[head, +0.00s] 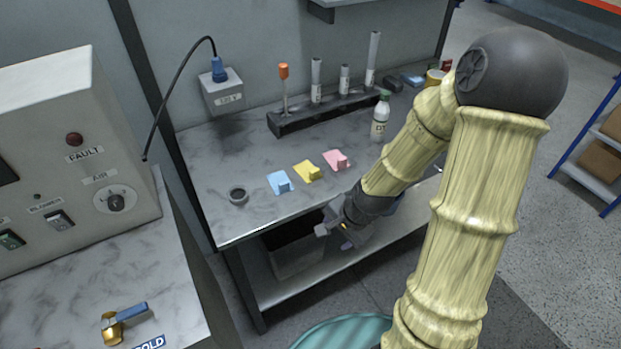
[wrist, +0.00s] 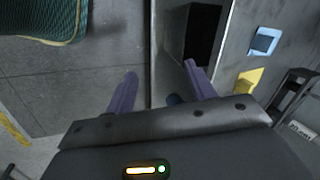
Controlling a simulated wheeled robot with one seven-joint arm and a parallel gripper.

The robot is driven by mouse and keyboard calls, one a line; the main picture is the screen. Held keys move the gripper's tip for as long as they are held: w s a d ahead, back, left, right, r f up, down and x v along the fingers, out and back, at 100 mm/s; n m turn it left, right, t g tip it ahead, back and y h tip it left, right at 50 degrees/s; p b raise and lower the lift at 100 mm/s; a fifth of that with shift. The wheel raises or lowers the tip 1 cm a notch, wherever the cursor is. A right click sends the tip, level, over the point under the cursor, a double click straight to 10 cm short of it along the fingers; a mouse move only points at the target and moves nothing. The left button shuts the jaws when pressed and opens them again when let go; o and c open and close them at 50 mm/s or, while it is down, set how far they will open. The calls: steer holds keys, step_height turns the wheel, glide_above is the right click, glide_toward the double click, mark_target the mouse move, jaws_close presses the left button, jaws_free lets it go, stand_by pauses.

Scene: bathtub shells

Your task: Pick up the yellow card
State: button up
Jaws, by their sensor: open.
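The yellow card (head: 304,172) lies on the grey marbled bench top (head: 225,170), between a blue card (head: 277,184) and a pink card (head: 333,158). A small raised yellow block shows at its right end. My gripper (head: 335,229) is in front of the bench's front edge, apart from the card and to its lower right in the head view. In the wrist view my gripper (wrist: 160,70) has its two purple fingers spread with nothing between them. There the yellow card (wrist: 247,82) is right of the fingers, partly cut off by the gripper body, with the blue card (wrist: 264,41) above it.
A small dark ring-shaped cup (head: 238,196) stands left of the cards. A white bottle (head: 380,120) and a dark rack (head: 325,112) with several upright tools stand behind. A lower shelf (head: 330,265) holds a dark-topped bin (head: 295,252). A control box (head: 75,160) stands left.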

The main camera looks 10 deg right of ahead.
mark_target(316, 172)
steer(key=w+d+f+m+t+y+b, duration=0.2)
steer(key=w+m+t+y+b, duration=0.35)
steer(key=m, duration=0.85)
steer(key=w+d+r+m+t+h, duration=0.2)
steer(key=w+d+r+m+t, duration=0.2)
steer(key=w+m, duration=0.1)
steer(key=shift+d+r+m, duration=0.2)
steer(key=shift+r+m, duration=0.05)
steer(key=shift+m, duration=0.25)
steer(key=shift+w, duration=0.1)
steer(key=x, duration=1.2)
steer(key=shift+f, duration=0.2)
steer(key=x, duration=0.5)
steer(key=shift+a+f, duration=0.15)
